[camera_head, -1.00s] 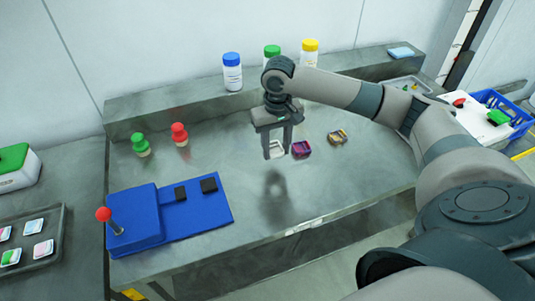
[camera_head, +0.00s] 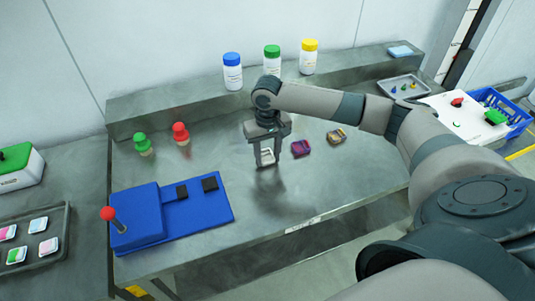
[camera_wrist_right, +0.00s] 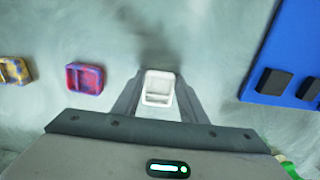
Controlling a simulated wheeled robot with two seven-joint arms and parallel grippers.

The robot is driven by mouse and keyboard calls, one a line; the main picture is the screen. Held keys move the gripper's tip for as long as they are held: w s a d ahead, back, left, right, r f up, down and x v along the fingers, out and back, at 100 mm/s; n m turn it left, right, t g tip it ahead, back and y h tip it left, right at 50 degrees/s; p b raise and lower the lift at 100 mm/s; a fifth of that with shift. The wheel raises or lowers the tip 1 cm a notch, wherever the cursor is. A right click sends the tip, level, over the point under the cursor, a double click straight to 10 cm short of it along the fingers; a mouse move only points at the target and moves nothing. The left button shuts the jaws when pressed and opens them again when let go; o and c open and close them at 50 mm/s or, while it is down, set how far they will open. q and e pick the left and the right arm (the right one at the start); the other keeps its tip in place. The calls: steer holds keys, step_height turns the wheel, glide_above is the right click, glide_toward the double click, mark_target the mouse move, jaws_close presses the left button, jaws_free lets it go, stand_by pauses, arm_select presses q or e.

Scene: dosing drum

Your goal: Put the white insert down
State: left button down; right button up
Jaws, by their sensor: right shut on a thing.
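The white insert (camera_head: 267,156) is held between the fingertips of my right gripper (camera_head: 266,162), over the middle of the grey metal table. In the right wrist view the white insert (camera_wrist_right: 158,88) shows between both fingers of the right gripper (camera_wrist_right: 158,95), which are shut on it. A dark shadow lies on the table close by. I cannot tell for sure whether the insert touches the table. My left gripper is in neither view.
A purple-red insert (camera_head: 302,148) and a yellow-patterned insert (camera_head: 336,136) lie to the right. A blue fixture (camera_head: 150,225) with a red-knobbed lever stands left. Green (camera_head: 143,145) and red (camera_head: 181,134) knobbed pieces stand behind. The table's front middle is clear.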

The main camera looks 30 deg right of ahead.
mark_target(267, 161)
steer(key=shift+f, duration=0.2)
steer(key=shift+f, duration=0.1)
steer(key=o, duration=1.1)
steer(key=shift+r, duration=0.6)
step_height(267, 161, up, 11)
steer(key=b, duration=0.3)
